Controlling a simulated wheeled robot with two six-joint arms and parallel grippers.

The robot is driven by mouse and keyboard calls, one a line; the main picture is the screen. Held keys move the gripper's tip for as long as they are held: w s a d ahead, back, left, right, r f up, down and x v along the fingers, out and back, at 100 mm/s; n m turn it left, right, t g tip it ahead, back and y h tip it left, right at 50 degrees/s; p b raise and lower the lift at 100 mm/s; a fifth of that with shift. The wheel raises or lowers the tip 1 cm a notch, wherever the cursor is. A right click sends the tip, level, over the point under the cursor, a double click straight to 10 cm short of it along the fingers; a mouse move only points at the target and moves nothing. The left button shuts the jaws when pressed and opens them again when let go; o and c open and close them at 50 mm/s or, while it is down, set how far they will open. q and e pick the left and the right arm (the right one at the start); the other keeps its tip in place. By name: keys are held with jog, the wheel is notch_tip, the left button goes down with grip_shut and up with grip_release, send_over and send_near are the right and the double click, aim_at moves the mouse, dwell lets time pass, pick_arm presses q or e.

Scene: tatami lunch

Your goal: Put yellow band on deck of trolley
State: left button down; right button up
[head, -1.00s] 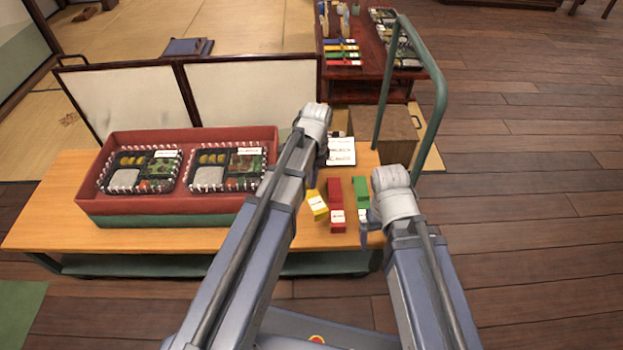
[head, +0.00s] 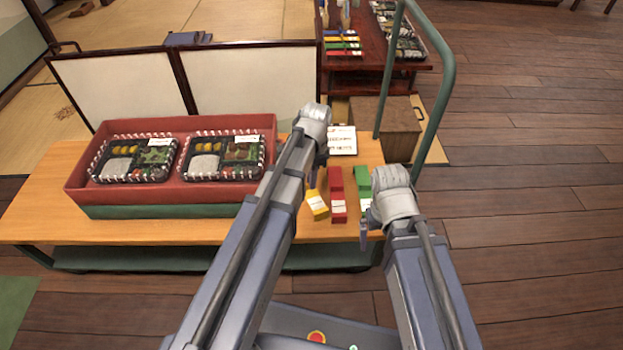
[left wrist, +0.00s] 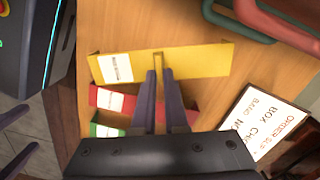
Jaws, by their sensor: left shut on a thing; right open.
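The yellow band (head: 317,204) shows in the head view near the front right of the trolley's wooden deck (head: 40,215), partly hidden by my left arm. In the left wrist view the yellow band (left wrist: 190,64) is a long folded strip with a white label, over the deck. My left gripper (left wrist: 158,78) is shut on its middle edge. I cannot tell if the band touches the deck. My right gripper (head: 366,228) is open at the deck's right front edge, apart from the yellow band.
A red band (head: 336,180) and a green band (head: 362,178) lie right of the yellow one. A red tray (head: 100,203) with two bento boxes fills the deck's left. A printed card (head: 342,140) lies behind the bands. A green handle (head: 448,90) rises at the right.

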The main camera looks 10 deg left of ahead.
pick_arm(q)
jog(key=shift+f+b, duration=0.55)
jog(key=c, duration=0.9)
grip_release()
jog(key=shift+o, duration=0.2)
jog(key=r+p, duration=0.8)
jog(key=shift+w+d, duration=0.15)
jog(key=shift+w, duration=0.05)
jog(key=shift+f, duration=0.1)
